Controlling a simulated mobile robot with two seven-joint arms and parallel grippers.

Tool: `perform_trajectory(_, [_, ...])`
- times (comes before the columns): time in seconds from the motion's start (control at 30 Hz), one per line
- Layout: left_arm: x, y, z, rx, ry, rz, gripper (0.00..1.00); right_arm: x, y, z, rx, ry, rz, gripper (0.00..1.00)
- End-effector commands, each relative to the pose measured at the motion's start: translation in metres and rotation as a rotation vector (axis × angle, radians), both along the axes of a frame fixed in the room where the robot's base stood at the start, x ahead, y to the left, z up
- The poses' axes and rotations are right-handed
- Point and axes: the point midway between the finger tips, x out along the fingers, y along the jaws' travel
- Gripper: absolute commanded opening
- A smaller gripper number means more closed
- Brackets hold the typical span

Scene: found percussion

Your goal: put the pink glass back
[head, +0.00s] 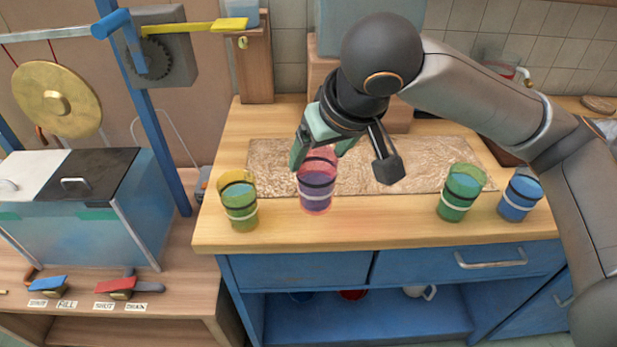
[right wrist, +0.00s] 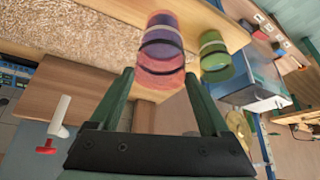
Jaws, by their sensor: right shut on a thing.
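The pink glass (head: 317,188) is upright near the front of the wooden counter, with a dark band, a pale band and a purplish tint inside. My right gripper (head: 322,150) comes from above and behind and is shut on its upper part. In the right wrist view the pink glass (right wrist: 161,50) sits between the fingertips of my right gripper (right wrist: 160,78). I cannot tell whether its base touches the counter. My left gripper is not in view.
A yellow-green glass (head: 239,203) stands to the left; a green glass (head: 460,195) and a blue glass (head: 519,196) stand to the right. A textured tan mat (head: 270,165) lies behind. The counter's front edge is close; the counter between the pink and green glasses is clear.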

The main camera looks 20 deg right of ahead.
Motion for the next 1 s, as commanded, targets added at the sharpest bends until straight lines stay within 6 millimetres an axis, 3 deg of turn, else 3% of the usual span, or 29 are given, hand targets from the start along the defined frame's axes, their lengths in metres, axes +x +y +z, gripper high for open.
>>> perform_trajectory(0.1, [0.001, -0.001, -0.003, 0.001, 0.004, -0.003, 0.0, 0.011, 0.005, -0.014, 0.002, -0.003, 0.0, 0.0])
perform_trajectory(0.4, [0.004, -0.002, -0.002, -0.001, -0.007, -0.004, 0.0, 0.024, 0.011, -0.032, 0.001, -0.002, -0.002, 0.0])
perform_trajectory(0.6, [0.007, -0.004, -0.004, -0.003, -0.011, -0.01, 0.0, 0.023, 0.01, -0.059, 0.0, -0.004, 0.0, 0.0])
perform_trajectory(1.0, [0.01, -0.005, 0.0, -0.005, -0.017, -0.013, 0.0, 0.023, 0.011, -0.063, 0.003, -0.004, 0.0, 0.0])
